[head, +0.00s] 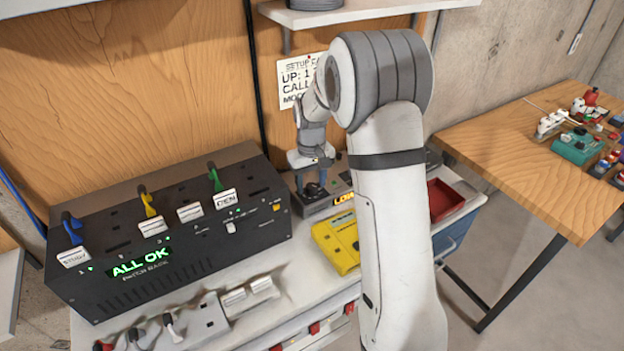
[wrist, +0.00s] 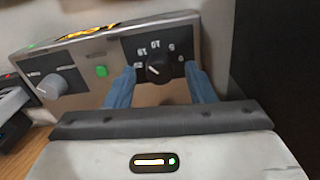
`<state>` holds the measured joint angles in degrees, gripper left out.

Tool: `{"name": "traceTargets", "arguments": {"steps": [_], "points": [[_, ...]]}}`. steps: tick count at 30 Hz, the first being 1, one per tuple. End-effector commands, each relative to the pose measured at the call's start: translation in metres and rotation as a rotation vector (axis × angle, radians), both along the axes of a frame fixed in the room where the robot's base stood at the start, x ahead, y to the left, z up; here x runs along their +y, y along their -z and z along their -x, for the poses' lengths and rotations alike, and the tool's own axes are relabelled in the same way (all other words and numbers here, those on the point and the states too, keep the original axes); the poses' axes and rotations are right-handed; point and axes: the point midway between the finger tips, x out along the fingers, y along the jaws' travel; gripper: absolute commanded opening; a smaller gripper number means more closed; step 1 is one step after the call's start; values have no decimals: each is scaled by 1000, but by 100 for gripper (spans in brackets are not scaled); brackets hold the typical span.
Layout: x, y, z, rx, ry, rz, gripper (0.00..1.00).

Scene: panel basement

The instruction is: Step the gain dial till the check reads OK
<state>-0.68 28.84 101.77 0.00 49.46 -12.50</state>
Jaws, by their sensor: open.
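In the wrist view a black dial (wrist: 157,68) with a pale pointer line sits on a dark plate with small white marks, too blurred to read surely. My gripper (wrist: 160,80) is open, with one blue finger either side of the dial; I cannot tell whether they touch it. In the head view my gripper (head: 313,188) is at the small grey unit (head: 318,207) and hides its dial. The unit's orange display (head: 345,199) appears to read LOW, partly cut off by my arm. In the wrist view a grey knob (wrist: 62,82) and green button (wrist: 101,71) are left of the dial.
A black patch rack (head: 170,235) showing ALL OK stands left on the bench. A yellow device (head: 338,243) and red tray (head: 445,200) are near the unit. A setup card (head: 298,82) hangs behind, partly hidden. A wooden table (head: 540,165) with small items stands right.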

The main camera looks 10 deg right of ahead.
Motion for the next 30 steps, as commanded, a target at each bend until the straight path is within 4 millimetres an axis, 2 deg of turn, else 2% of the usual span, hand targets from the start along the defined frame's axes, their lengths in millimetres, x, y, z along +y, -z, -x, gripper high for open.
{"name": "traceTargets", "arguments": {"steps": [8, 24, 30], "points": [[0, 3, 0, -1, 1, 0, 50], [-1, 2, 0, -1, 2, 0, 7], [-1, 3, 0, -1, -8, 0, 5]]}}
